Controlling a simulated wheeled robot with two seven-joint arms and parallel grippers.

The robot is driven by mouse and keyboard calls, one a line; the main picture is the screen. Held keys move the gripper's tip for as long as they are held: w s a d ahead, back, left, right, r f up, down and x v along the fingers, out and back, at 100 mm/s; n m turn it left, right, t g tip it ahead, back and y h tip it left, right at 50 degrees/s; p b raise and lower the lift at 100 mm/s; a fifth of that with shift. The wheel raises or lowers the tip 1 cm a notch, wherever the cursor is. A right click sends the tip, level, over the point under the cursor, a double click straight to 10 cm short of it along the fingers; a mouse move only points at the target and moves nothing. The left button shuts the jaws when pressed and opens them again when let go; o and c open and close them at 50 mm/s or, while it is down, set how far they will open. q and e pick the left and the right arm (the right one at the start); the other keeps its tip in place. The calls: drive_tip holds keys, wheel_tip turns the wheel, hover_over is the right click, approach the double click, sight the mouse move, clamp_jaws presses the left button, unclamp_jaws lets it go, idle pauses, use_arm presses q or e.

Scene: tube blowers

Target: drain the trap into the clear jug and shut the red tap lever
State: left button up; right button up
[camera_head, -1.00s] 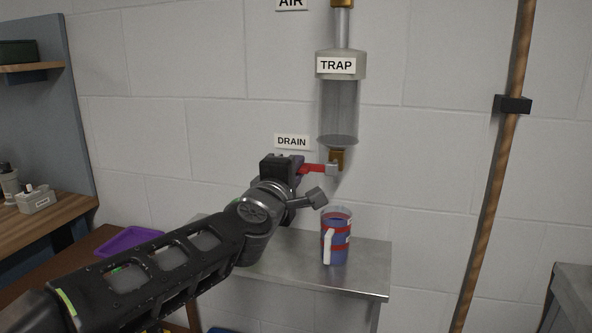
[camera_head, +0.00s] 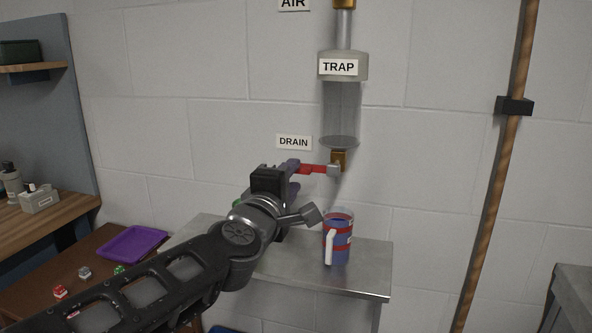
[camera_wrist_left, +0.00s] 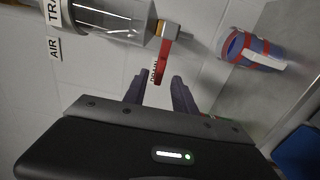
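The clear trap (camera_head: 341,108) hangs on the wall above the jug. Its red tap lever (camera_head: 313,168) points left, level, from the brass outlet. My left gripper (camera_head: 294,168) is at the lever's free end. In the left wrist view, its two purple fingers (camera_wrist_left: 160,80) are apart, with the end of the red lever (camera_wrist_left: 164,62) in the gap between them and space on both sides. The clear jug (camera_head: 337,238), with red bands, a white handle and blue contents, stands upright below the outlet. It also shows in the left wrist view (camera_wrist_left: 254,49). My right gripper is out of view.
The jug stands on a metal shelf (camera_head: 350,278). A purple tray (camera_head: 133,243) and small coloured pieces lie on the brown table at left. A copper pipe (camera_head: 497,170) runs down the wall at right.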

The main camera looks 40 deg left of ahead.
use_arm(q)
drive_tip(key=v, duration=0.3)
drive_tip(key=shift+s+d, duration=0.1)
drive_tip(key=shift+s, duration=0.1)
idle(0.4)
